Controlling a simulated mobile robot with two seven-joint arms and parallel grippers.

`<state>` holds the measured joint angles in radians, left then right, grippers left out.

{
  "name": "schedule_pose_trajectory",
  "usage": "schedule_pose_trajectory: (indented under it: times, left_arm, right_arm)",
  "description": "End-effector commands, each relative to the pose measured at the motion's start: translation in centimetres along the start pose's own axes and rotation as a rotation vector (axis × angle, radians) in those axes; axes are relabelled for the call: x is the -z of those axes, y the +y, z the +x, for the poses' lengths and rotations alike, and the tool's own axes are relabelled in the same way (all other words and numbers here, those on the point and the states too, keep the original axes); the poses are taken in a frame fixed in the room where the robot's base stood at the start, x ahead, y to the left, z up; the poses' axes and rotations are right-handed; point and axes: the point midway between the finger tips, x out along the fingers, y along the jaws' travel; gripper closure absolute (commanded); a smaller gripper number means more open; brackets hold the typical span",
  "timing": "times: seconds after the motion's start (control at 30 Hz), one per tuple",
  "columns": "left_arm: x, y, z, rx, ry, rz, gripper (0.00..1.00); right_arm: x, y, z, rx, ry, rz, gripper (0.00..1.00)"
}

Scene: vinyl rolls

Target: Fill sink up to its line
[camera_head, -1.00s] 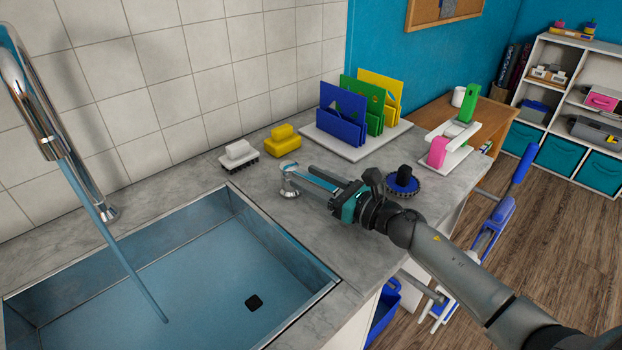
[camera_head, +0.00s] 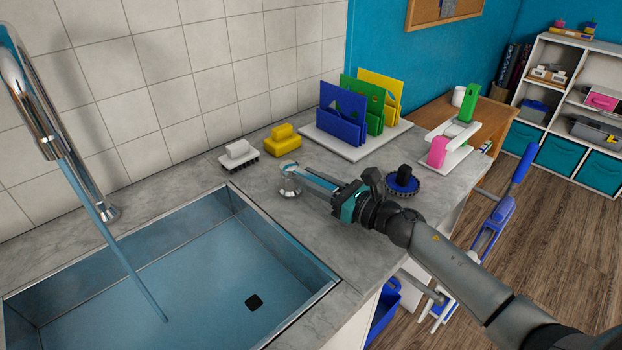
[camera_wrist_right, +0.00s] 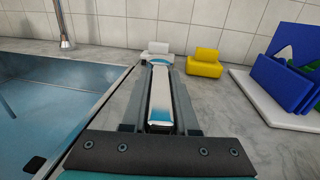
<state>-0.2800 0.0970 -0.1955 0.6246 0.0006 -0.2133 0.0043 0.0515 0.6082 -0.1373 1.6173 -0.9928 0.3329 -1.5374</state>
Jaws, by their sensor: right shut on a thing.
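The sink (camera_head: 330,284) is a steel basin set in the counter at lower left, with bluish water in it. It also shows at the left of the right wrist view (camera_wrist_right: 60,66). A chrome faucet (camera_head: 32,95) pours a thin stream (camera_head: 120,250) into it. I cannot make out a fill line on its walls. A chrome tap lever (camera_head: 289,186) stands on the counter right of the sink. My right gripper (camera_head: 308,180) is shut on this lever; in the right wrist view its fingers lie either side of the lever's long flat arm (camera_wrist_right: 161,98). My left gripper is out of view.
A white brush (camera_head: 238,153) and a yellow block-like thing (camera_head: 283,140) stand behind the lever. A blue-black round brush (camera_head: 403,183) is close beside my right arm. A white board (camera_head: 352,152) with colored panels is farther back. The counter's front edge is close below my arm.

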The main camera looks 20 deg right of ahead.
Motion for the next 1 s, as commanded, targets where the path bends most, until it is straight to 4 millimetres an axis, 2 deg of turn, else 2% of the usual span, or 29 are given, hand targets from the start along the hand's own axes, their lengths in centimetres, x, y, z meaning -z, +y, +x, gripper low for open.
schedule_pose_trajectory:
  times: [1.0]
  left_arm:
    - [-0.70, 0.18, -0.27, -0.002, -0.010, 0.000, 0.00]
  right_arm:
    - [-0.02, 0.31, 0.26, 0.004, 0.001, 0.001, 1.00]
